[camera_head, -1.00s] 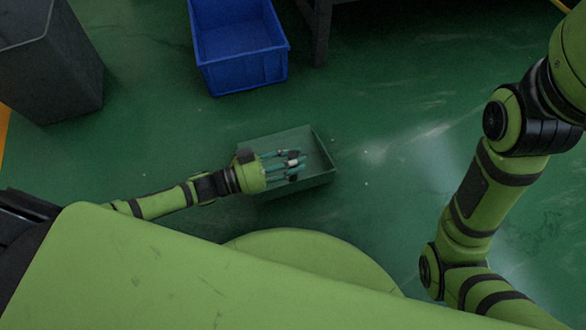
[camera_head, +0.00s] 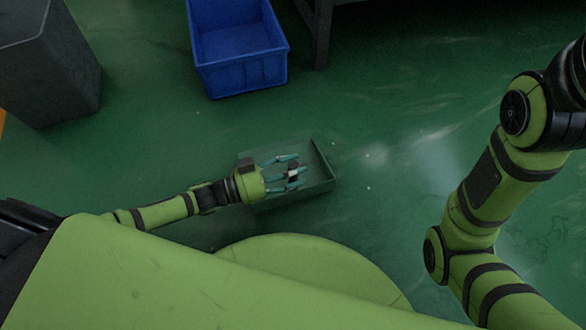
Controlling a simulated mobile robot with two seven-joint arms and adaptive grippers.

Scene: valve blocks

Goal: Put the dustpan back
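A shallow grey-green open box shape, which looks like the dustpan (camera_head: 321,171), lies on the green floor in the middle of the view. My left gripper (camera_head: 290,172) reaches over it from the left, with its teal fingers spread apart and open above its inside. A small dark and white piece shows between the fingers; I cannot tell whether it is part of the gripper or of the dustpan. I cannot tell whether the fingers touch the dustpan. The gripper and wrist hide its left part. My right arm shows at the right, but its gripper is out of view.
A blue bin (camera_head: 241,74) stands on the floor beyond the dustpan. A dark grey bin (camera_head: 52,75) stands at the upper left. A dark table or rack leg (camera_head: 320,35) is at the top. The floor right of the dustpan is clear.

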